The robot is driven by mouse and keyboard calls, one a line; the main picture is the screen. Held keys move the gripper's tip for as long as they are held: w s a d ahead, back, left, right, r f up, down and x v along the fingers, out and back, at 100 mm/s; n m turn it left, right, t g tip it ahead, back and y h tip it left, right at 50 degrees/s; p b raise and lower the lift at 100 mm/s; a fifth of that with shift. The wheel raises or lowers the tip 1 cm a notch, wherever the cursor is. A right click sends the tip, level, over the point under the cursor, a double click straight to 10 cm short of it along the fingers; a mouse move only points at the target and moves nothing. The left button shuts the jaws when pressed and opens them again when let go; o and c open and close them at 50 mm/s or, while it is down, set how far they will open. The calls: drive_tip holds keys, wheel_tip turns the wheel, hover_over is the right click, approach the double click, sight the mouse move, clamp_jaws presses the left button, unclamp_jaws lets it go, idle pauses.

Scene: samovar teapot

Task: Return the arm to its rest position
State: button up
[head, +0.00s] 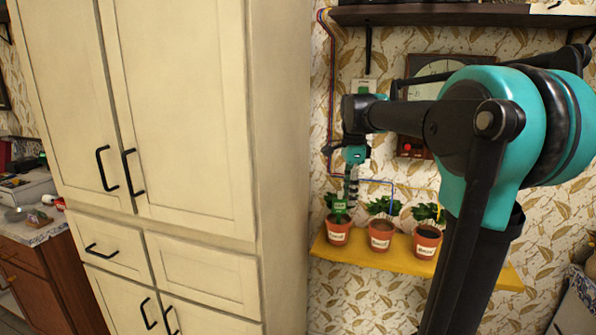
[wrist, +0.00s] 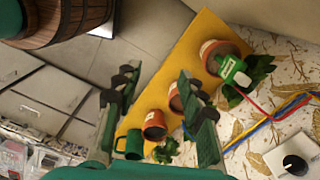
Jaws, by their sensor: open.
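My arm reaches from the right of the head view toward the wall, with my gripper (head: 351,190) hanging down over the left end of a yellow shelf (head: 390,262). In the wrist view my gripper (wrist: 158,88) has its two dark fingers spread apart, with nothing held between them. Potted plants stand on the shelf: a left pot (head: 338,234), a middle pot (head: 381,241) and a right pot (head: 427,247). A green object with a white label (wrist: 234,70) is at one pot in the wrist view.
A tall cream cabinet (head: 190,120) stands left of the arm. A dark wall shelf (head: 450,14) is above it. Cables (wrist: 270,122) run along the patterned wall. A green mug (wrist: 131,146) and a wooden barrel (wrist: 75,18) show in the wrist view. A counter (head: 35,228) is far left.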

drive_tip(key=s+d+f+n+t, duration=0.2)
drive_tip(key=s+f+n, duration=0.6)
drive_tip(key=f, duration=0.5)
drive_tip(key=s+d+f+n+t, duration=0.1)
drive_tip(key=s+f+n+t, duration=0.1)
drive_tip(key=s+f+n, duration=0.7)
drive_tip(key=s+f, duration=0.4)
drive_tip(key=shift+s+d, duration=0.15)
drive_tip(key=shift+d, duration=0.25)
